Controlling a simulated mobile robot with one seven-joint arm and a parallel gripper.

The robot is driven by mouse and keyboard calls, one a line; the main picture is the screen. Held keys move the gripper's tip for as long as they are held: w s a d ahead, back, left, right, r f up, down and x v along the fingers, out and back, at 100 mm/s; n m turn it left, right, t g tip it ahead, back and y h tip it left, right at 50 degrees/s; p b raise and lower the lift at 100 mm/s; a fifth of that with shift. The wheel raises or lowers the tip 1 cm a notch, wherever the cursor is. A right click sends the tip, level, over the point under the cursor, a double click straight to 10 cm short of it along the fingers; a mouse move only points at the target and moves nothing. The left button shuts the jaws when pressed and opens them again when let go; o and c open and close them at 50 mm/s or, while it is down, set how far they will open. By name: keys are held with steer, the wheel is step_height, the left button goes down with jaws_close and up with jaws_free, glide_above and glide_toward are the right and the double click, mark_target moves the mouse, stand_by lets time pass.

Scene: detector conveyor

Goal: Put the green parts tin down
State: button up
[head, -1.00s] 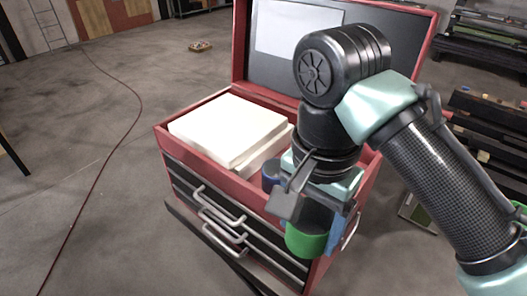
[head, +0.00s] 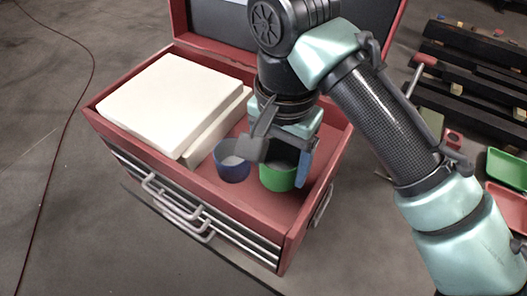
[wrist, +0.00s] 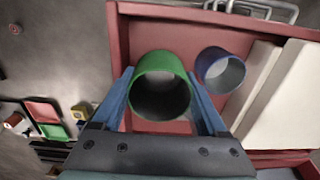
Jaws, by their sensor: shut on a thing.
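The green parts tin (head: 279,174) is an open-topped green cup, upright at the right end of the red tool chest's top compartment. My gripper (wrist: 163,100) is shut on it, with one blue finger on each side in the wrist view, where the tin (wrist: 160,72) shows its dark inside. In the head view my gripper (head: 285,160) comes down on the tin from above. I cannot tell whether the tin's base touches the compartment floor. A blue tin (head: 231,166) stands just left of it, apart from it; it also shows in the wrist view (wrist: 221,70).
The red tool chest (head: 262,215) has raised walls around its top compartment and an open lid behind. White boxes (head: 160,95) fill its left part. Red floor shows between the tins and the front wall. Red and green trays (head: 506,190) lie at the far right.

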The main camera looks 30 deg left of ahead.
mark_target(277, 194)
steer(key=shift+w+f, duration=0.1)
steer(key=shift+f, duration=3.1)
steer(key=shift+f, duration=0.2)
steer(key=o, duration=1.1)
step_height(277, 194, up, 12)
steer(key=shift+r, duration=0.25)
